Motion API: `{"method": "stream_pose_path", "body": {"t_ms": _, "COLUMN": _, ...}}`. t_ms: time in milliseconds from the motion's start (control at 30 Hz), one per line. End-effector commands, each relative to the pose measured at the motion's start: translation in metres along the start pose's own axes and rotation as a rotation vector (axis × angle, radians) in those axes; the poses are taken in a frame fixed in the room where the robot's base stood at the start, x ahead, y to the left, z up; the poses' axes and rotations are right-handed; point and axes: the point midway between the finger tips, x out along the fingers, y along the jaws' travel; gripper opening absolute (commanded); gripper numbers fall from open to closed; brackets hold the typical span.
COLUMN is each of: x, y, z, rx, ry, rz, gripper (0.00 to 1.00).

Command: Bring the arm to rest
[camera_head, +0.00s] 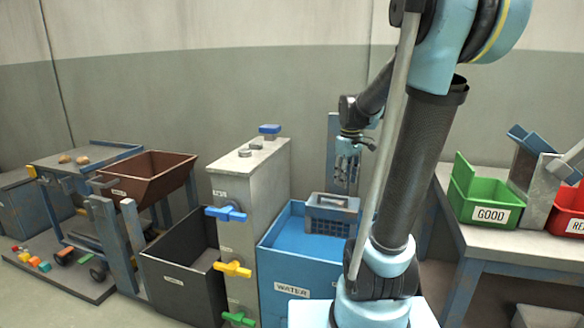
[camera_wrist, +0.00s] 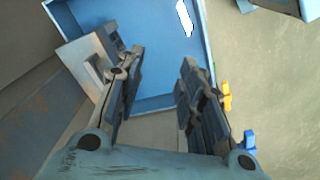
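My arm reaches out over the blue tank marked WATER (camera_head: 284,262), with its lower links in the foreground on the right. My gripper (camera_head: 345,178) points downward above the tank, beside a grey basket with a handle (camera_head: 331,211) at the tank's top. In the wrist view my gripper (camera_wrist: 162,62) has its two dark fingers spread apart with nothing between them. The blue tank (camera_wrist: 165,103) lies beyond the fingertips. A grey piece with a slot (camera_wrist: 85,62) lies beside the left finger; I cannot tell whether it touches. My arm hides part of the tank.
A tall grey cabinet with blue, yellow and green valves (camera_head: 232,190) stands left of the tank. A dark open bin (camera_head: 178,282) and a brown tray (camera_head: 150,180) are further left. A table at right holds a green GOOD bin (camera_head: 488,200) and a red bin (camera_head: 566,212).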

Motion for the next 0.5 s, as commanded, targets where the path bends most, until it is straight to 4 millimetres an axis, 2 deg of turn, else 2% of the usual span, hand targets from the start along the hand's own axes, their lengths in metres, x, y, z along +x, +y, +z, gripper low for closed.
{"method": "stream_pose_path", "body": {"t_ms": 33, "x": 0.000, "y": -0.009, "z": 0.012, "rx": 0.030, "ry": 0.004, "rz": 0.003, "gripper": 0.35}}
{"method": "stream_pose_path", "body": {"t_ms": 267, "x": 0.005, "y": -0.045, "z": 0.056, "rx": 0.180, "ry": 0.024, "rz": 0.017, "gripper": 0.35}}
{"method": "stream_pose_path", "body": {"t_ms": 500, "x": 0.022, "y": -0.081, "z": 0.101, "rx": 0.338, "ry": 0.047, "rz": 0.028, "gripper": 0.35}}
